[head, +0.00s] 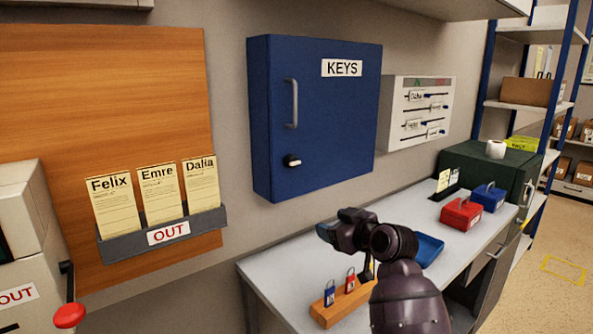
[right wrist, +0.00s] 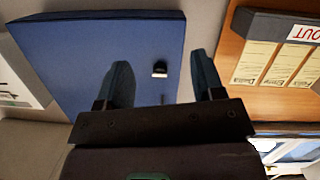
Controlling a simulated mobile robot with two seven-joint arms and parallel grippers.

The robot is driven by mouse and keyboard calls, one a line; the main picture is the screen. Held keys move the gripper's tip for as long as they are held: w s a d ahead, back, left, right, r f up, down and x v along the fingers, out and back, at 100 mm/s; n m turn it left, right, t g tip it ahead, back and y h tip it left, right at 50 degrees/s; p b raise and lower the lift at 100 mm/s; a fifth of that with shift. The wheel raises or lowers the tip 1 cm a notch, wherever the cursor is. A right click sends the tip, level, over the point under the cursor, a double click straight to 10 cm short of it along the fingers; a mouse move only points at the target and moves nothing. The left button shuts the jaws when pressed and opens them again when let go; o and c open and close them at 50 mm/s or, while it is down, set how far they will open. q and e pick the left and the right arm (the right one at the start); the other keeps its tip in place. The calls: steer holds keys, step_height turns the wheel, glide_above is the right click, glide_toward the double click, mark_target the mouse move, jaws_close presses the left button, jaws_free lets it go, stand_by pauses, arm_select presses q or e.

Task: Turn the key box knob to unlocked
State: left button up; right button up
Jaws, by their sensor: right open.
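The blue key box (head: 338,125), labelled KEYS, hangs on the wall with its door shut. Its small black and white knob (head: 291,161) sits low on the left of the door, under a grey vertical handle (head: 291,103). The lock marking is too small to read. My right gripper (head: 338,228) is below and to the right of the knob in the head view, apart from the box. In the right wrist view, the open fingers (right wrist: 164,80) stand on either side of the knob (right wrist: 160,69), with nothing held. My left gripper is out of view.
A desk (head: 275,272) stands below, bearing a wooden padlock block (head: 340,303), a blue tray (head: 428,248) and a red box (head: 461,214). An OUT card rack (head: 165,236) is left of the key box; a white board (head: 416,110) is right. Space before the knob looks clear.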

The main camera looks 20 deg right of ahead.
steer(key=n+t+y, duration=0.1)
steer(key=t+y, duration=0.1)
glide_toward(296, 163)
steer(key=x, duration=1)
steer(key=c, duration=0.9)
